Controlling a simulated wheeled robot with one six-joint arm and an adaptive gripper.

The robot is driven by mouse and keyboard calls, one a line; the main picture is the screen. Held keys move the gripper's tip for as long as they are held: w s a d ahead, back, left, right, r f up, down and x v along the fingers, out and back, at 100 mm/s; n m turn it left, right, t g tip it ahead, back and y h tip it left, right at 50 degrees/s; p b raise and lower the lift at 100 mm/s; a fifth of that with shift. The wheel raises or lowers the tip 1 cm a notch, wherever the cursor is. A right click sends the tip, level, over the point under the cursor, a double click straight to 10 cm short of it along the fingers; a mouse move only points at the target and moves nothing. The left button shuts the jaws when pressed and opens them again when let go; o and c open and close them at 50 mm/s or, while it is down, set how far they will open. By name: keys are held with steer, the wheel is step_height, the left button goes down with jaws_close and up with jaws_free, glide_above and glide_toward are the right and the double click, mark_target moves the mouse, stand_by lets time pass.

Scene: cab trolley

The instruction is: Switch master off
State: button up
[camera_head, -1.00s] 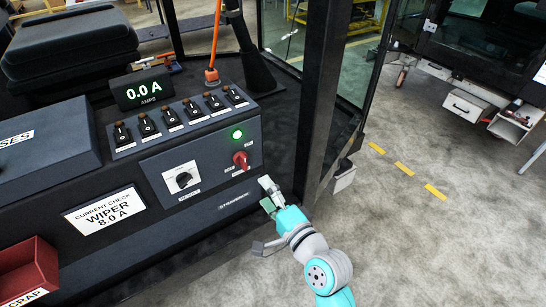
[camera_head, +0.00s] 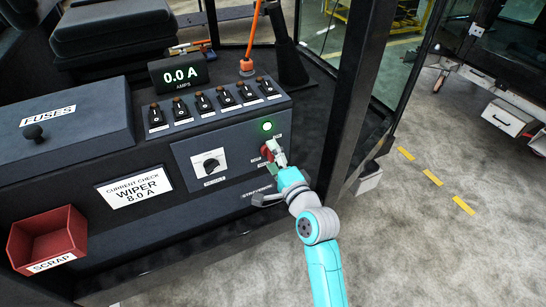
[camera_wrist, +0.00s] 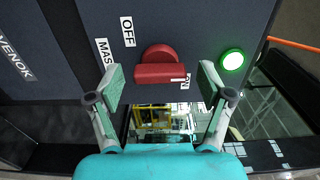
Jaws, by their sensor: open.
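The red master switch (camera_wrist: 162,70) is a rotary handle on the dark front panel, between an OFF label (camera_wrist: 128,31) and an ON label (camera_wrist: 184,81) in the wrist view. The white line on its handle lies near the ON label. A green lamp (camera_wrist: 232,61) glows beside it, also seen in the head view (camera_head: 267,126). My gripper (camera_wrist: 165,85) is open, its two fingers on either side of the red handle and apart from it. In the head view my gripper (camera_head: 277,154) partly covers the red switch (camera_head: 266,152).
A row of toggle switches (camera_head: 223,97) runs along the console top below a 0.0 A display (camera_head: 179,76). A selector knob (camera_head: 211,165) sits left of the master switch. A dark cab post (camera_head: 352,90) stands close right of my arm.

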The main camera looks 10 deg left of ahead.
steer(key=c, duration=1.2)
steer(key=shift+o, duration=0.2)
steer(key=shift+n, duration=0.3)
steer(key=n, duration=0.3)
steer(key=shift+n, duration=0.3)
steer(key=n, duration=1.3)
steer(key=shift+n, duration=0.3)
